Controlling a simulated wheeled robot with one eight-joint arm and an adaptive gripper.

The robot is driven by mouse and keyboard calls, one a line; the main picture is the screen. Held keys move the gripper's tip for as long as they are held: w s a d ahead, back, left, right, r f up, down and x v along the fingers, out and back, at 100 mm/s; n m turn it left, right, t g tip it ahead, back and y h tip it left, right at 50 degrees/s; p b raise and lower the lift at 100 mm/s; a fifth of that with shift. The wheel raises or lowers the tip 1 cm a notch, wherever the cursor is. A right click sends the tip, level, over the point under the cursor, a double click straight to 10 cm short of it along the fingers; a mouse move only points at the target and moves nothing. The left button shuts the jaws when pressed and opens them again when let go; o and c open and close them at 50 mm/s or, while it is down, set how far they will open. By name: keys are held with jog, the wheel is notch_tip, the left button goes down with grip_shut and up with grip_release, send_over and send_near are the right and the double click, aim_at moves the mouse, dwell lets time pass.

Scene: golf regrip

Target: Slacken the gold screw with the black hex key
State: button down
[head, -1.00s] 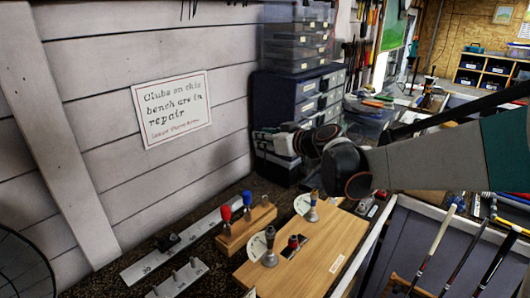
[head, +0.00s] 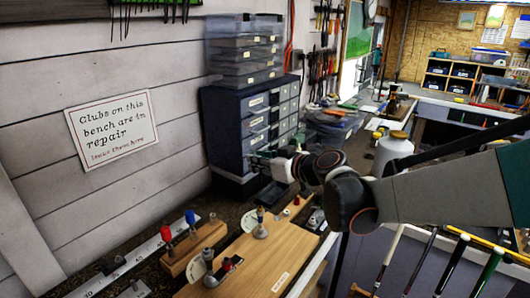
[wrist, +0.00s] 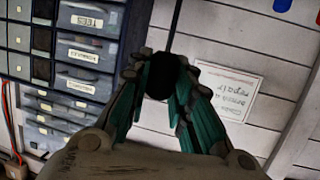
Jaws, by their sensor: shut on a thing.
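In the wrist view my gripper (wrist: 158,76) has its teal fingers closed around a dark round piece, seemingly the handle of the black hex key (wrist: 175,28). A thin dark shaft runs from it to the top edge of the picture. In the head view my gripper (head: 278,166) is above the bench, in front of the drawer cabinet; the key is too small to make out there. I cannot single out the gold screw.
A wooden block (head: 207,246) holds a red and a blue handle, left of the board (head: 264,262). A dark drawer cabinet (head: 228,127) stands close behind my gripper. A white jar (head: 393,155) stands to the right. Golf clubs lean at the lower right.

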jog(key=shift+f, duration=0.1)
dwell(0.3)
jog(key=shift+f+b, duration=2.25)
jog(key=shift+f, duration=0.65)
jog(key=shift+f+b, duration=0.7)
jog(key=shift+f, duration=0.2)
jog(key=c, duration=1.3)
grip_release()
jog(key=shift+c, duration=0.2)
jog(key=v, duration=1.2)
